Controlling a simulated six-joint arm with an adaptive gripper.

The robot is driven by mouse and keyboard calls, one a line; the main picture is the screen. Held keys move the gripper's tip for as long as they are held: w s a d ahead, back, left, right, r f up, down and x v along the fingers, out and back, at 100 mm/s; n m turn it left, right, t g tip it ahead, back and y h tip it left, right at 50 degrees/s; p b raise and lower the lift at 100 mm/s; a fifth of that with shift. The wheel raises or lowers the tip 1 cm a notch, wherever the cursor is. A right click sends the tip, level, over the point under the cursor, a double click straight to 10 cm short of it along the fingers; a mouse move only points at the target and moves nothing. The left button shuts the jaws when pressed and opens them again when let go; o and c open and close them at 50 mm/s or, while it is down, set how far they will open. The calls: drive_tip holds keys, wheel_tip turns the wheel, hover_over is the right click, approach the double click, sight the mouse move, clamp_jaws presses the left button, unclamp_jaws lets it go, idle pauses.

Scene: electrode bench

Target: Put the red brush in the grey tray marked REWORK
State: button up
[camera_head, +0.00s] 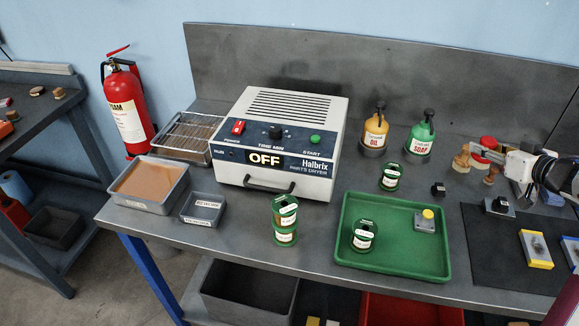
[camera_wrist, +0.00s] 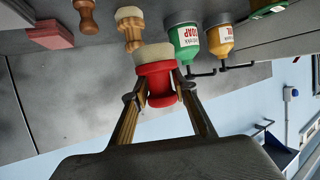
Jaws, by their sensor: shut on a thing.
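The red brush (camera_wrist: 160,88) has a round red body and a pale bristle end. My gripper (camera_wrist: 160,98) is shut on it, one finger on each side, in the wrist view. Two grey trays stand at the left front of the bench: a larger one (camera_head: 165,206) with a tan inside, and a small empty one (camera_head: 203,208).
The parts dryer (camera_head: 262,128) stands between the grey trays and my gripper. An oil bottle (camera_head: 375,132), a soap bottle (camera_head: 420,135), green spools (camera_head: 285,220) and a green tray (camera_head: 440,272) also lie between. A wooden brush (camera_head: 461,159) stands beside my gripper.

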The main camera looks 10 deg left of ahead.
sight(487, 139)
drive_tip(key=r, duration=1.2)
drive_tip(key=shift+w+a+r, duration=0.1)
drive_tip(key=shift+a, duration=0.2)
drive_tip(key=w+a+r+n+y, duration=0.1)
drive_tip(key=w+a+r, duration=0.15)
drive_tip(key=a, duration=0.95)
drive_tip(key=w+a+r, duration=0.1)
drive_tip(key=a+r, duration=0.2)
drive_tip(key=a, duration=0.8)
drive_tip(key=s+a+r+g+y, duration=0.1)
drive_tip(key=s+a, duration=0.1)
drive_tip(key=a, duration=0.7)
drive_tip(key=s+a, duration=0.2)
drive_tip(key=a, duration=0.7)
drive_tip(key=s+a+f+n+g+y, duration=0.1)
drive_tip(key=s+a+f, duration=0.2)
drive_tip(key=s+a, duration=0.9)
drive_tip(key=s+a+f+n+g+y, duration=0.1)
drive_tip(key=s+a+f, duration=0.3)
drive_tip(key=s+a, duration=0.9)
drive_tip(key=shift+s+a+n, duration=0.2)
drive_tip(key=shift+a+n, duration=0.6)
drive_tip(key=shift+a, duration=0.2)
drive_tip(key=shift+o, duration=0.2)
wheel_tip(487, 139, down, 10)
drive_tip(key=shift+r, duration=0.2)
drive_tip(key=shift+w+f, duration=0.15)
drive_tip(key=shift+f, duration=0.5)
